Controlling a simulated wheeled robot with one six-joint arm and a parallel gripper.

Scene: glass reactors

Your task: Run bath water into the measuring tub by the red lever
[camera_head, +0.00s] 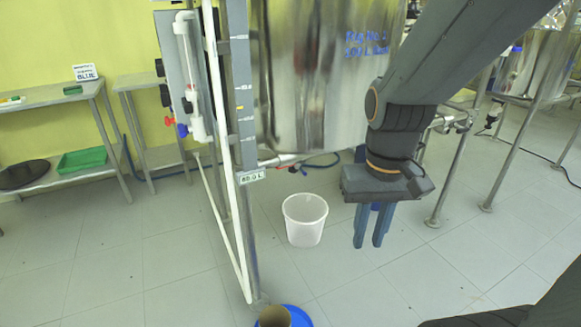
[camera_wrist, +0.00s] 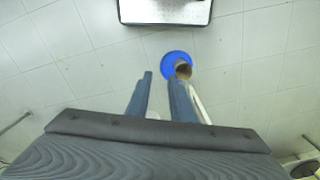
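The white tub (camera_head: 305,222) stands on the floor, upright and open at the top, below a large shiny metal vessel (camera_head: 310,85). A small red part (camera_head: 293,169), perhaps the red lever, shows on the pipe under the vessel. Another small red part (camera_head: 169,121) is on the panel at left, beside a blue one (camera_head: 182,130). My gripper (camera_head: 369,243) points down to the right of the tub, with its two fingers apart and nothing between them. In the wrist view my gripper (camera_wrist: 160,78) also shows a gap between its fingertips. The water level inside the tub cannot be seen.
A metal frame post (camera_head: 246,220) and white pipes stand left of the tub. A blue dish (camera_head: 300,317) holding a brown container (camera_head: 274,317) is at the bottom. Side tables (camera_head: 50,98) stand at left. Floor at lower left is clear.

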